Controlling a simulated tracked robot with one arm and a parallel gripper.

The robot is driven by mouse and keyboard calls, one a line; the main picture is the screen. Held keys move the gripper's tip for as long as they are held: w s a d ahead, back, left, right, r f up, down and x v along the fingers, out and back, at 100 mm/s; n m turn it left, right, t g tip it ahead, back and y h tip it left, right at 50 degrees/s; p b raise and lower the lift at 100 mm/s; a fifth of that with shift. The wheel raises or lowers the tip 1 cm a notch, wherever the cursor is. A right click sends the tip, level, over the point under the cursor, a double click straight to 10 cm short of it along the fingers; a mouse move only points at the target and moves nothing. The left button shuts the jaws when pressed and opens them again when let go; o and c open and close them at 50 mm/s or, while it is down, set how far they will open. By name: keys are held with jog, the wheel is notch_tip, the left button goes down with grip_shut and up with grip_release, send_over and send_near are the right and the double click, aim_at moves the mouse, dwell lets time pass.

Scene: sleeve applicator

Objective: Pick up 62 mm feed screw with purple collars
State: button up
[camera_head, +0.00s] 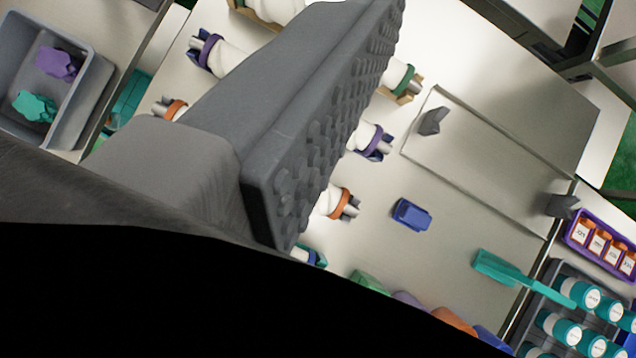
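A white feed screw with purple collars lies on the light work surface, crossing behind my gripper (320,100). Its left end with a purple collar (207,50) shows at upper left, and its right end with a purple collar (376,143) shows right of the gripper. Its middle is hidden. My gripper appears as a large dark grey studded finger slanting across the centre. The other finger cannot be made out, so the opening and any contact with the screw are hidden.
A green-collared screw (402,84) lies above and an orange-collared one (338,204) below. A blue part (411,214) and a teal tool (520,277) lie at right. A grey bin (88,112) stands at left, a purple tray (600,247) and teal-capped bottles (578,292) at lower right.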

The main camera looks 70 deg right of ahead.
jog(key=w+a+f+n+g, duration=0.1)
jog(key=a+f+n+g, duration=0.1)
jog(key=f, duration=1)
jog(key=w+a+f+n+g+b, duration=0.1)
jog(key=w+a+f+n+g, duration=0.1)
jog(key=f+n, duration=0.5)
jog(key=w+a+f+n+g+b, duration=0.1)
jog(key=a+f+n+g, duration=0.3)
jog(key=f, duration=1.4)
jog(key=shift+w+a+n+g+h, duration=0.2)
jog(key=shift+a+n+g+h, duration=0.1)
jog(key=shift+n+g, duration=0.15)
jog(key=shift+x, duration=2.95)
jog(key=shift+s+a, duration=0.1)
jog(key=shift+a, duration=0.05)
jog(key=c, duration=1.5)
